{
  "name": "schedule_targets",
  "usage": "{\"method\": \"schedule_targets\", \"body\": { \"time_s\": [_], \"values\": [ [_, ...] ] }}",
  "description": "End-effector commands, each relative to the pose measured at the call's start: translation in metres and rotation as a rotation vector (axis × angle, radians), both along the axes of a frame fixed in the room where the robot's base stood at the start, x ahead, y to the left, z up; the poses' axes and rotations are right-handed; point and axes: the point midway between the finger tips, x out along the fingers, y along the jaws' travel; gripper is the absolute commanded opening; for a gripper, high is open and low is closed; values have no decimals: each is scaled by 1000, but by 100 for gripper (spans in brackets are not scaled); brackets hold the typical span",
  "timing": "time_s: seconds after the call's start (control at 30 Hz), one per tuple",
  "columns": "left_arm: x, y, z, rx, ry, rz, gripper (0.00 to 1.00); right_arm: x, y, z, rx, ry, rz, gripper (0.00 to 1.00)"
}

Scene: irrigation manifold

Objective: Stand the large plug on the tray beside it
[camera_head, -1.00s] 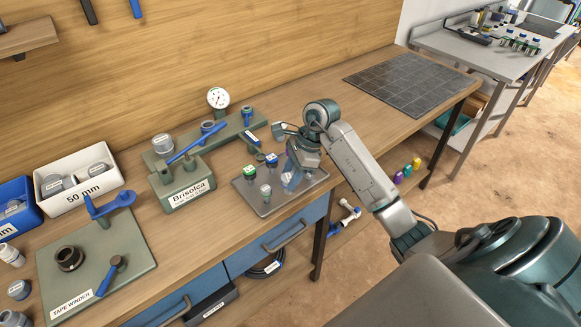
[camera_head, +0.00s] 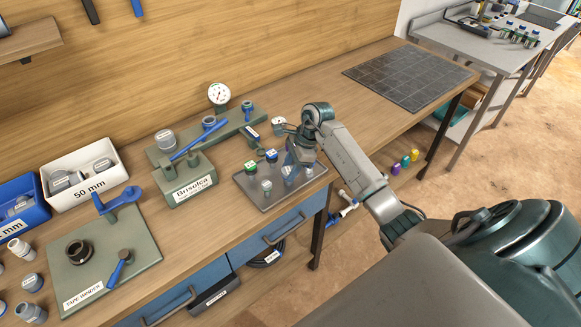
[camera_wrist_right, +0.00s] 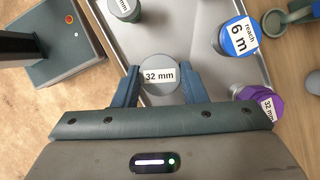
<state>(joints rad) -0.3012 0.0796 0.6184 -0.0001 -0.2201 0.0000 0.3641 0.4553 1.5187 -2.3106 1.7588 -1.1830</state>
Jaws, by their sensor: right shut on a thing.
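My right gripper (camera_wrist_right: 158,84) is shut on a grey, round-topped plug (camera_wrist_right: 158,74) labelled "32 mm" in the right wrist view. The plug is over the metal tray (camera_wrist_right: 195,25), near one edge. I cannot tell whether its base touches the tray. In the head view my right gripper (camera_head: 291,172) is above the right part of the tray (camera_head: 268,204) and largely hides what it holds. Another grey plug (camera_head: 266,186) stands on the tray to its left; a grey top (camera_wrist_right: 124,8) is cut off at the wrist view's upper edge. My left gripper is out of view.
A green-capped item (camera_head: 250,167) and a blue-capped one (camera_head: 271,156) stand along the tray's back; the wrist view shows a blue "reach 6 m" cap (camera_wrist_right: 239,37) and a purple "32 mm" piece (camera_wrist_right: 262,104). The Brisolca block (camera_head: 188,186) is left. The dark tiled mat (camera_head: 410,77) is clear.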

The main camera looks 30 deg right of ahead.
Motion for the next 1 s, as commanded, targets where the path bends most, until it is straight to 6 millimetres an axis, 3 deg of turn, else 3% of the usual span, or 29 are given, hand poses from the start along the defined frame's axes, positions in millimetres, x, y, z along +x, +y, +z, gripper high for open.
{"method": "schedule_targets", "body": {
  "time_s": [0.03,0.07,0.17,0.57,0.6,1.0],
  "values": [
    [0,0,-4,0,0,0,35,0,0,-3,0,0,0,11],
    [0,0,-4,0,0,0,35,0,0,-3,0,0,0,40],
    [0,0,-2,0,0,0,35,0,0,-1,0,0,0,60],
    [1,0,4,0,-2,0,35,0,0,4,0,0,0,60],
    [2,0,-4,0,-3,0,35,0,-3,5,-3,-3,1,60],
    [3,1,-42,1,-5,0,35,-10,-34,80,-3,-4,-1,60]
  ]
}}
